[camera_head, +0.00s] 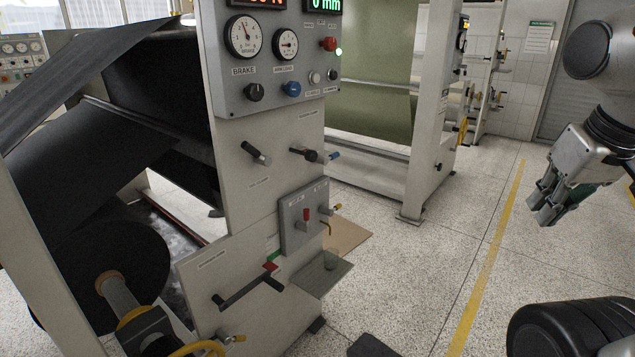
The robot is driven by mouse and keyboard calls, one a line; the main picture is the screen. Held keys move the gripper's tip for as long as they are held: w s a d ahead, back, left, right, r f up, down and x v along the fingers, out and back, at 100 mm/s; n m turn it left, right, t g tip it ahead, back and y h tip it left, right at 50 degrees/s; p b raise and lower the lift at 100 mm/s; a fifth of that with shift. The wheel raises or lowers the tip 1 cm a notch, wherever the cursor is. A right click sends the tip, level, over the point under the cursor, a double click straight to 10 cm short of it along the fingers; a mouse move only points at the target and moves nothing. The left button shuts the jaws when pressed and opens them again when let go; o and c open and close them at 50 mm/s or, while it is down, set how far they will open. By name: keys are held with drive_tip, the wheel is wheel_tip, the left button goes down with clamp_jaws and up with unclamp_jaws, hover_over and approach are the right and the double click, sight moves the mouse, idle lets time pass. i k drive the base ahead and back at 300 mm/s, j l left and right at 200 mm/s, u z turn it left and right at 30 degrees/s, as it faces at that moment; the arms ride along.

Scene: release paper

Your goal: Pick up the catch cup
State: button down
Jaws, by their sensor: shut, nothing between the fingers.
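A small, see-through greyish cup (330,261), which looks like the catch cup, stands on a small grey shelf (312,281) low on the machine's front. It is below a small valve panel (304,218) with red and yellow handles. The cup is faint and its rim is hard to make out. My gripper (541,208) hangs at the right of the view, pointing down and to the left. It is shut and empty, well to the right of the cup and apart from everything.
The machine's upright panel (262,165) carries gauges and knobs. A crank handle (248,290) juts out left of the shelf. A dark roll (100,270) is at the lower left. A dark flat object (373,346) lies on the floor. Open floor with a yellow line (490,255) lies between machine and gripper.

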sight(331, 255)
drive_tip(key=i+j+z, duration=0.15)
drive_tip(key=i+j, duration=0.9)
